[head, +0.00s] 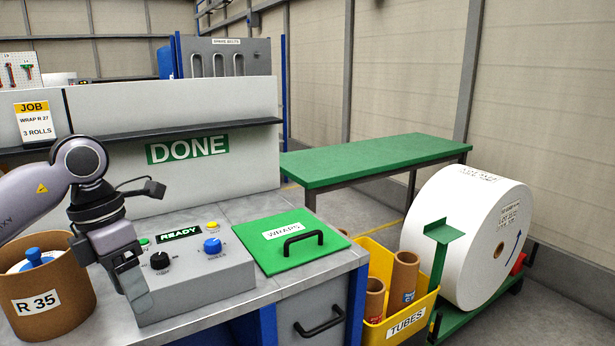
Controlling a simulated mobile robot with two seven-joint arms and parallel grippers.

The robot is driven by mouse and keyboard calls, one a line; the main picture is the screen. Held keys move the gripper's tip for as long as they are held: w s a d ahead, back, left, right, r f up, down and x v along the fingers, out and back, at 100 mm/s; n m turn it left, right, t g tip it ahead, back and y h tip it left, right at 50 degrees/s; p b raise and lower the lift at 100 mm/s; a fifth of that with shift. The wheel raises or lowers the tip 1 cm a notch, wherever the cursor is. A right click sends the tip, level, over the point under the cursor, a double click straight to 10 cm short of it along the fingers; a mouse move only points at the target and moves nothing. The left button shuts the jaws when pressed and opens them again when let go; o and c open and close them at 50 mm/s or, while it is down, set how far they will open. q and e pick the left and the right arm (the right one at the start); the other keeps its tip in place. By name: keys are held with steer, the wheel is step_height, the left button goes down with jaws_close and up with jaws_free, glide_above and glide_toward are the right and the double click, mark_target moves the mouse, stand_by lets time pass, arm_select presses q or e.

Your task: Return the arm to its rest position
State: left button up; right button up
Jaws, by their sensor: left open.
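My left arm comes in from the left, and its gripper (135,283) points down over the left part of a grey control box. The gripper is open, with nothing seen between its fingers. The control box (195,290) has a READY display (179,235), a black knob (160,261), a blue knob (212,246), a yellow button (212,226) and a green button that is partly hidden. I cannot tell whether the fingers touch the box. My right gripper is not in view.
A brown R 35 drum (70,302) stands left of the gripper. Right of the box is a green WRAPS lid (275,255) with a black handle. A yellow TUBES bin (427,302), a large white roll (450,215) and a green table (370,160) stand farther right. A DONE sign (187,149) hangs behind.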

arm_select(q)
steer(key=s+d+f+n+h+p, duration=0.1)
steer(key=s+d+n+h, duration=0.2)
steer(key=d+h, duration=0.75)
steer(key=s+d+f+n+h, duration=0.25)
steer(key=d+h, duration=0.55)
steer(key=d, duration=0.5)
steer(key=w+a+f+n+t+y, duration=0.1)
steer(key=a+f+n+t+y, duration=0.2)
steer(key=n+t, duration=0.45)
steer(key=w+a+f+n+t+y+p, duration=0.1)
steer(key=a+f+n+t+y, duration=0.25)
steer(key=n, duration=0.65)
steer(key=w+a+f+n+t+y, duration=0.1)
steer(key=a+f+n+t+y, duration=0.25)
steer(key=n+t, duration=0.4)
steer(key=s+a+f+n+g+y, duration=0.4)
steer(key=s+f, duration=0.3)
steer(key=f, duration=0.2)
steer(key=s+a+f+n+g+y, duration=0.4)
steer(key=s+f+n, duration=0.3)
steer(key=f, duration=0.3)
steer(key=shift+s+p, duration=0.45)
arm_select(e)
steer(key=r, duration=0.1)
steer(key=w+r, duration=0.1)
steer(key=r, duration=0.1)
